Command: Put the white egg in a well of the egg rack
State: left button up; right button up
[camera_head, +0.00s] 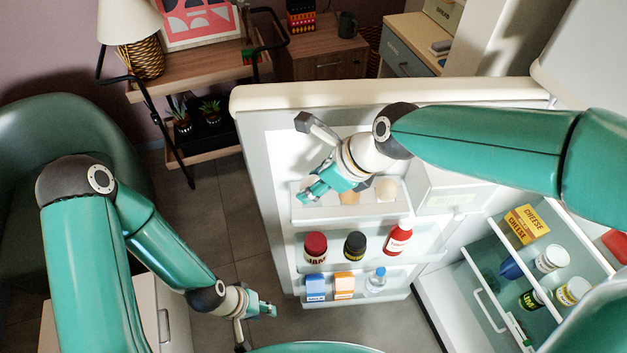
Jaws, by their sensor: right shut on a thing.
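The egg rack (373,209) is in the top shelf of the open fridge door. A tan egg (349,198) and a pale cream egg (386,188) show in it, partly behind the shelf front. My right gripper (309,194) is at the left end of this shelf, pointing down and left. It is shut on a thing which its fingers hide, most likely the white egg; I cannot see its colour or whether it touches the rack. My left gripper (270,310) is low, left of the door and away from the rack. Its finger gap is too small to tell.
Lower door shelves hold a jam jar (315,247), a dark jar (355,246), a red-and-white bottle (398,238), cartons (344,285) and a small bottle (376,280). A fridge drawer with cheese (527,224) and jars is at right. Floor left of the door is clear.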

jog(key=shift+f+b, duration=0.5)
jog(key=shift+f, duration=0.35)
dwell(0.3)
dwell(0.4)
jog(key=o, duration=0.8)
jog(key=shift+r+p, duration=4.55)
jog(key=shift+p, duration=0.3)
